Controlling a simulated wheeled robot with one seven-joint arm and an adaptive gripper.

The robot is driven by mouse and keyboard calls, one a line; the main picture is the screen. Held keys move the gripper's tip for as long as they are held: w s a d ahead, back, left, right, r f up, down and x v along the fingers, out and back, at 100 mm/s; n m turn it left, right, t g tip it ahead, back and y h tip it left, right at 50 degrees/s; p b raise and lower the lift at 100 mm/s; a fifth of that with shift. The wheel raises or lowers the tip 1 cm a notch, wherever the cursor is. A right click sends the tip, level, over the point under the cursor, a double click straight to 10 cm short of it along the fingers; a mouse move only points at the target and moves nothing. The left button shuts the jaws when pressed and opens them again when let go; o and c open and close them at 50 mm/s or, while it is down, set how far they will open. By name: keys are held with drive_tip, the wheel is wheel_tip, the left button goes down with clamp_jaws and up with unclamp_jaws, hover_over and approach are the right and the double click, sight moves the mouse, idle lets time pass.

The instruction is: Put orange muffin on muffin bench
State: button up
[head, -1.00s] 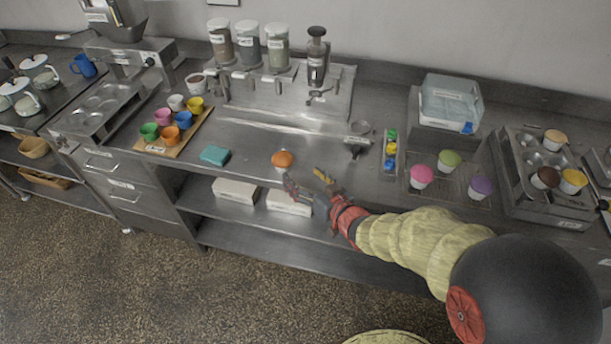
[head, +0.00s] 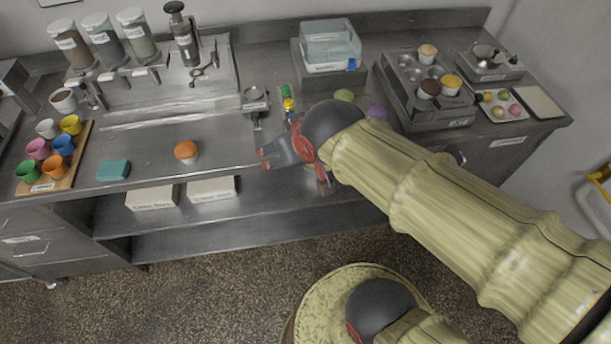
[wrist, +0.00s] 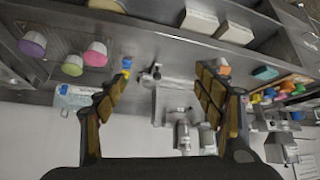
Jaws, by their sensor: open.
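The orange muffin (head: 186,150) stands upright on the steel counter (head: 226,165), near its front edge; in the wrist view it (wrist: 223,69) shows small beside the right finger. My gripper (head: 271,155) is open and empty, to the right of the muffin and apart from it. In the wrist view the space between my fingers (wrist: 160,78) holds nothing. A green muffin (head: 344,95) and a purple muffin (head: 377,112) sit farther right, partly behind my arm. A pink muffin (wrist: 96,53) shows with them in the wrist view. I cannot tell which surface is the muffin bench.
A teal block (head: 113,170) and a wooden board (head: 74,165) with coloured cups lie left of the muffin. A muffin tin (head: 397,100) stands at right, and a clear bin (head: 330,48) behind. White boxes (head: 213,190) sit on the shelf below.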

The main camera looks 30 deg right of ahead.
drive_tip(key=s+a+r+g, duration=0.1)
drive_tip(key=s+g, duration=0.1)
drive_tip(key=s, duration=0.7)
drive_tip(key=shift+s+y, duration=0.3)
